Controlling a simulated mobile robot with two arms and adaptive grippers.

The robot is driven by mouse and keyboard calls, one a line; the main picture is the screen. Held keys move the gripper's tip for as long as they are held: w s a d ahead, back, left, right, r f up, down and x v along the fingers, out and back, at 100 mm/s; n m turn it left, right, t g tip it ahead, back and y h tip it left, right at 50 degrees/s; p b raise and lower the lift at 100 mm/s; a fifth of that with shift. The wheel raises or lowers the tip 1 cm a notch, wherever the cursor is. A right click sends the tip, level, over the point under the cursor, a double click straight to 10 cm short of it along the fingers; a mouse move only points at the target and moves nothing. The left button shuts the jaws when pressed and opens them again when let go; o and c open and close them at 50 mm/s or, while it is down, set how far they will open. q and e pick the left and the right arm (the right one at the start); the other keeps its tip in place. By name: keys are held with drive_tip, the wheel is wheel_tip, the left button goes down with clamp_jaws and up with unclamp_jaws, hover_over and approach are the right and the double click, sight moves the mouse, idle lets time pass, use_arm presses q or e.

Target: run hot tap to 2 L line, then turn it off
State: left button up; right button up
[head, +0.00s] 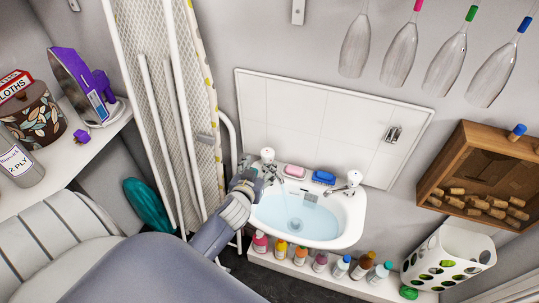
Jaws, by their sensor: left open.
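A white basin (346,222) hangs on the wall with pale blue water (290,210) in it and a round drain below the surface. A tap with a white top (267,155) stands at its back left, and a second tap (354,178) at its back right. A faint pale streak shows below the left tap's spout; I cannot tell surely whether water runs. No marking reads clearly as a 2 L line. My left gripper (250,178) is open at the basin's left rim, close beside and below the left tap; I cannot tell whether it touches. My right gripper is out of view.
Pink soap (295,171) and a blue sponge (324,177) lie between the taps. Several small bottles (300,256) line the ledge below. An ironing board (170,90) stands left of the basin. A wooden cork box (490,175) and a white basket (450,262) are at right.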

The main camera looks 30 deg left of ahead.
sight(266, 157)
use_arm(q)
drive_tip(key=x, duration=0.9)
drive_tip(key=shift+f+p, duration=0.1)
drive_tip(key=shift+p, duration=0.25)
drive_tip(key=c, duration=1.1)
